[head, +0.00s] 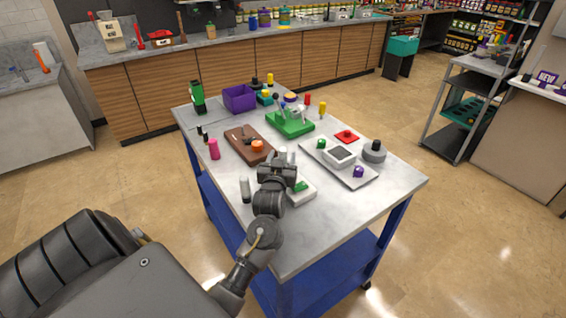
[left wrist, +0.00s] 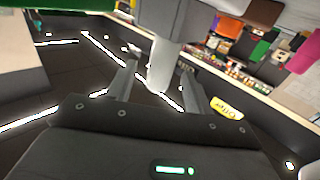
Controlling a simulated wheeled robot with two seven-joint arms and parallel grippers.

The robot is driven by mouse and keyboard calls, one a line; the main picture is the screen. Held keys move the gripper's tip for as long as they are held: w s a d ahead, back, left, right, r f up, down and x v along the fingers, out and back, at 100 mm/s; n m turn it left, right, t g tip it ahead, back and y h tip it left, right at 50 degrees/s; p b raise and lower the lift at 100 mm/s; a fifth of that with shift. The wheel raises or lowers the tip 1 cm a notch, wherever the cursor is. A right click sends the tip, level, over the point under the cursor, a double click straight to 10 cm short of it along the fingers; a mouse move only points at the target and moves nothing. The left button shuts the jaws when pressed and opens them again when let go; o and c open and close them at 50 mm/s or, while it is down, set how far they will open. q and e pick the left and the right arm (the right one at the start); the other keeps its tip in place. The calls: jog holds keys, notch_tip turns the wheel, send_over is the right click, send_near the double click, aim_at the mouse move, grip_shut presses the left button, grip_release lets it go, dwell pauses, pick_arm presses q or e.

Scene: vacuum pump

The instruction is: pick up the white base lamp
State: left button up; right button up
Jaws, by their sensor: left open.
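My left gripper (head: 281,160) is over the near part of the grey-white table, with its jaws open. In the left wrist view a pale upright cylinder (left wrist: 164,66) stands in the gap between the open fingers (left wrist: 157,85), under a grey block; I cannot tell whether they touch it. A pale cylinder (head: 245,189) stands left of my gripper in the head view. A white box with a green top (head: 301,191) lies right of my wrist. I cannot tell for sure which thing is the white base lamp. My right gripper is not in view.
The table (head: 375,212) also bears a brown board (head: 247,153), a pale tray with parts (head: 357,181), a green-based assembly (head: 291,127), a purple bin (head: 238,99) and a pink cylinder (head: 214,149). The table's near right part is clear.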

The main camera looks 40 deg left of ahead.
pick_arm(q)
jog(key=shift+w+a, duration=0.15)
jog(key=shift+w, duration=0.05)
jog(key=shift+c, duration=0.4)
grip_shut()
jog(key=shift+r, duration=0.1)
